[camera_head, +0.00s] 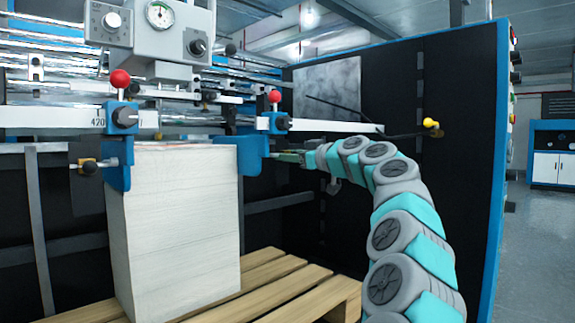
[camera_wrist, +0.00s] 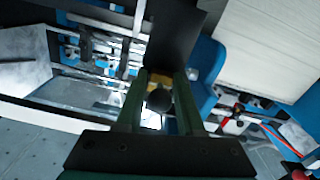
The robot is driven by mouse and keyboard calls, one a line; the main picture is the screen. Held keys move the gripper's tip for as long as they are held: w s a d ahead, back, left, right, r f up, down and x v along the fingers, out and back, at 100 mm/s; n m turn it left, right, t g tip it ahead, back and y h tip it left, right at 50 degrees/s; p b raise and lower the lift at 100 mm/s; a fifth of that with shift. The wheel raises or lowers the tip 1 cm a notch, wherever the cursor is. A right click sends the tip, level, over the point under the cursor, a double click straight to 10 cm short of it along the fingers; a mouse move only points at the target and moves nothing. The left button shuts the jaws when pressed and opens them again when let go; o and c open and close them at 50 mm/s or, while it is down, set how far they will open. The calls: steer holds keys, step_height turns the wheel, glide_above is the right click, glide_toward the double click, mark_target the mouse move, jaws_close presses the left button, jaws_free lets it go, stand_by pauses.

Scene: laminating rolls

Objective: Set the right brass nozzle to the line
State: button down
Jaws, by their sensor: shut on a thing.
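The right brass nozzle shows in the wrist view as a yellow brass block (camera_wrist: 161,78) with a round black knob (camera_wrist: 159,99). My gripper (camera_wrist: 160,92) is shut on it, one green finger on each side. In the head view my gripper (camera_head: 288,156) reaches in from the right, beside the right blue bracket (camera_head: 250,153); the nozzle is mostly hidden there by my fingers. The left brass nozzle (camera_head: 88,167) sits on the left blue bracket (camera_head: 119,150). I cannot make out the line in either view.
A tall white paper stack (camera_head: 180,230) stands on a wooden pallet (camera_head: 270,285) just left of my gripper. A rail (camera_head: 335,127) with red-topped clamps (camera_head: 275,97) runs above. A thin black rod with a yellow tip (camera_head: 432,123) is above my arm.

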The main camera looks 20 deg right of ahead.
steer(key=shift+r, duration=0.15)
steer(key=c, duration=0.7)
jaws_free()
steer(key=b+v, duration=0.1)
steer(key=v, duration=0.7)
steer(key=shift+b, duration=0.3)
